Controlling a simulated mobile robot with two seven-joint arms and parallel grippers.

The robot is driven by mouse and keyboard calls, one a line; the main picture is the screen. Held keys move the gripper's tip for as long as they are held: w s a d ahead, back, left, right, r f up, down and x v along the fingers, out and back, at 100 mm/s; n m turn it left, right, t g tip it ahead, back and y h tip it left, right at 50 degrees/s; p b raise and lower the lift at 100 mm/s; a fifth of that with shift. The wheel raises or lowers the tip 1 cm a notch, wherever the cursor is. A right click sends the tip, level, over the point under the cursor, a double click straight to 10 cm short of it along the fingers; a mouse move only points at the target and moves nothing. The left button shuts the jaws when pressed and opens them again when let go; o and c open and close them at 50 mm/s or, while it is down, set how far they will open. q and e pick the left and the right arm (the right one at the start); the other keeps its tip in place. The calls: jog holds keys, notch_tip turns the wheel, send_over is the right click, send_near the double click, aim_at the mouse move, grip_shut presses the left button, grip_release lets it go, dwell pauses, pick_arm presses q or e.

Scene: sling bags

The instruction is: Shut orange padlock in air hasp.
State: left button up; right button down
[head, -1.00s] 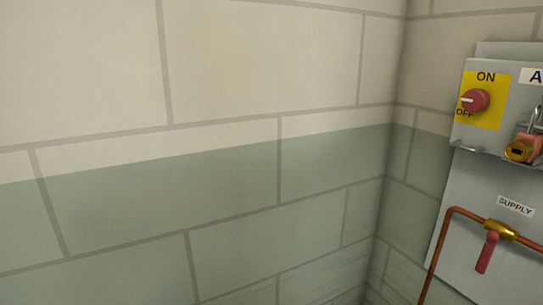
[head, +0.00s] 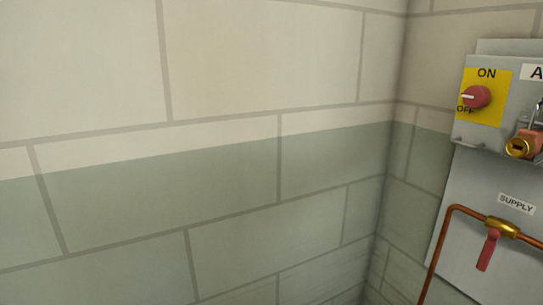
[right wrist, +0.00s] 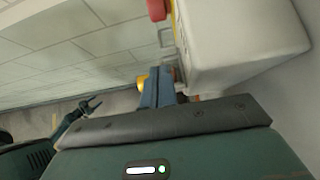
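The orange padlock (head: 534,137) is at the right edge of the head view, by the grey box's lower edge. Its brass keyway face (head: 519,148) points at me and its metal shackle (head: 539,109) rises above, partly cut off. Whether the shackle is closed or through the hasp cannot be made out. In the right wrist view my right gripper (right wrist: 158,88) is beside the grey box (right wrist: 245,40); brass (right wrist: 142,81) shows at its finger, which hides the padlock body. It looks shut on the padlock. My left gripper (right wrist: 90,103) is small there, fingers apart.
A red rotary knob (head: 476,96) sits on a yellow ON/OFF plate (head: 487,116). Below are a copper pipe (head: 436,247) and a red-handled valve (head: 487,250) labelled SUPPLY. The block wall (head: 200,150) fills the left, with clear room before it.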

jog(key=shift+f+b, duration=0.7)
jog(key=shift+f, duration=0.4)
notch_tip(320, 180, up, 7)
jog(key=p, duration=0.2)
dwell(0.5)
